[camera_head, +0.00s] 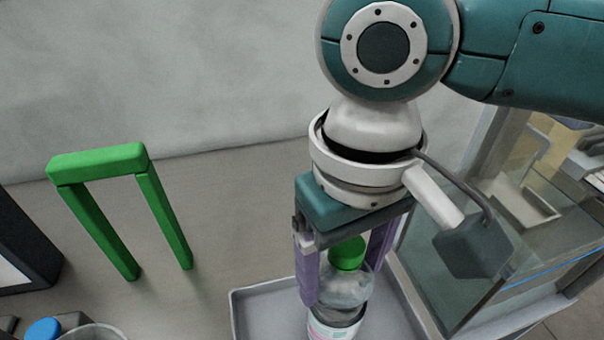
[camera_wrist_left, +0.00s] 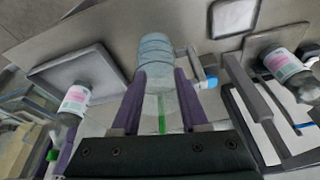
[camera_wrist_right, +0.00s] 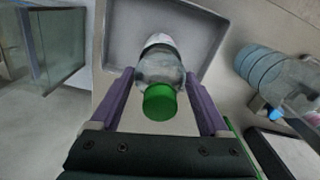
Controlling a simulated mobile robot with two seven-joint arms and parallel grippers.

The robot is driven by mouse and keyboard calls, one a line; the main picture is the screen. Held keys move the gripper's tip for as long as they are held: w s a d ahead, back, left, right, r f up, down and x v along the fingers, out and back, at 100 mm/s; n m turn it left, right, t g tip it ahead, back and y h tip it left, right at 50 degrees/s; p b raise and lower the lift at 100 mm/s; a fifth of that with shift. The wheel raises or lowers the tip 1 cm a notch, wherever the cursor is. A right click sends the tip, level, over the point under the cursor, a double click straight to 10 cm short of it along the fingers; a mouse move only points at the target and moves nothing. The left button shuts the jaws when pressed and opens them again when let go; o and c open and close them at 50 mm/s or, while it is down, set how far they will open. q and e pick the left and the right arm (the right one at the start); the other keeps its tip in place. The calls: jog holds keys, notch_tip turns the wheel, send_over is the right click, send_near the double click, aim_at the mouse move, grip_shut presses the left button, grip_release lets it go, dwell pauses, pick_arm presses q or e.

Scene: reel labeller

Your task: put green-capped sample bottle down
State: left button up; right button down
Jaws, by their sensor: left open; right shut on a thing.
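The green-capped sample bottle (camera_head: 347,285) is clear with a white and pink label. It hangs upright, cap up, between the purple fingers of my right gripper (camera_head: 340,285), which is shut on it. The grey tray (camera_head: 262,308) is below it; whether the bottle's base touches the tray cannot be told. The right wrist view shows the green cap (camera_wrist_right: 160,102) close up, with the tray (camera_wrist_right: 205,30) beyond. My left gripper (camera_wrist_left: 161,78) is open, outside the head view. A clear ribbed container (camera_wrist_left: 155,50) shows beyond its fingertips, not visibly held.
A green arch-shaped frame (camera_head: 97,160) stands left of the tray. A glass-walled enclosure (camera_head: 480,270) stands close on the right. Another labelled bottle (camera_wrist_left: 283,65) shows in the left wrist view.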

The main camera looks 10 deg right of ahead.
jog(key=shift+f, duration=1.2)
grip_release()
jog(key=shift+f, duration=0.15)
notch_tip(320, 180, up, 12)
jog(key=shift+r, duration=0.2)
